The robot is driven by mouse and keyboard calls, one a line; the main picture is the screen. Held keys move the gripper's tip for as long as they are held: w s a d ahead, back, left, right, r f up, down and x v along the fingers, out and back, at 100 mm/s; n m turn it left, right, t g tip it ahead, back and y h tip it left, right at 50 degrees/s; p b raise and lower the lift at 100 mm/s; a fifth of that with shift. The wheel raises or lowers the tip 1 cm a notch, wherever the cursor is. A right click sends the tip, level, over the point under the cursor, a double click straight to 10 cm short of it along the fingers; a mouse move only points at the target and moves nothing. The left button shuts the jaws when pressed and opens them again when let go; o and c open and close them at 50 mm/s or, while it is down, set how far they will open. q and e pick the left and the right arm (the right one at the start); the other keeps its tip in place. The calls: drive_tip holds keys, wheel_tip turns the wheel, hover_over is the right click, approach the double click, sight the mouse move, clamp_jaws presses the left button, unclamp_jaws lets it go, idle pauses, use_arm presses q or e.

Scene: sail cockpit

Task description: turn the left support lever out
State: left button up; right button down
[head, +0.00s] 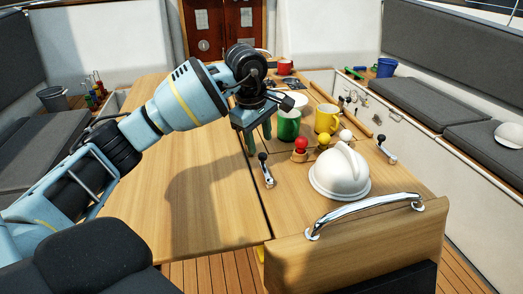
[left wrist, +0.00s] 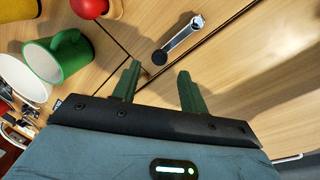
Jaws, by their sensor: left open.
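The left support lever (head: 268,176) is a short chrome crank with a black knob, set on the table top beside the seam. It also shows in the left wrist view (left wrist: 182,40), its black knob pointing toward my fingers. My left gripper (head: 259,140) is open and empty above the table, just behind the lever in the head view. In the left wrist view its two green fingers (left wrist: 158,72) stand apart, with the knob just beyond their tips. Whether they touch it I cannot tell. A similar lever (head: 386,150) sits at the table's right side. My right gripper is not in view.
A green mug (head: 289,125), a yellow mug (head: 326,118), red (head: 301,143) and yellow balls, and a white domed object (head: 341,175) crowd the table right of the lever. A chrome rail (head: 365,210) is at the near end. The left table leaf (head: 150,200) is clear.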

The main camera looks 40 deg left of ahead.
sight(262, 154)
use_arm(q)
drive_tip(key=shift+w+f, duration=0.25)
drive_tip(key=shift+f, duration=0.95)
drive_tip(key=shift+w+f, duration=0.25)
drive_tip(key=shift+f, duration=0.9)
clamp_jaws()
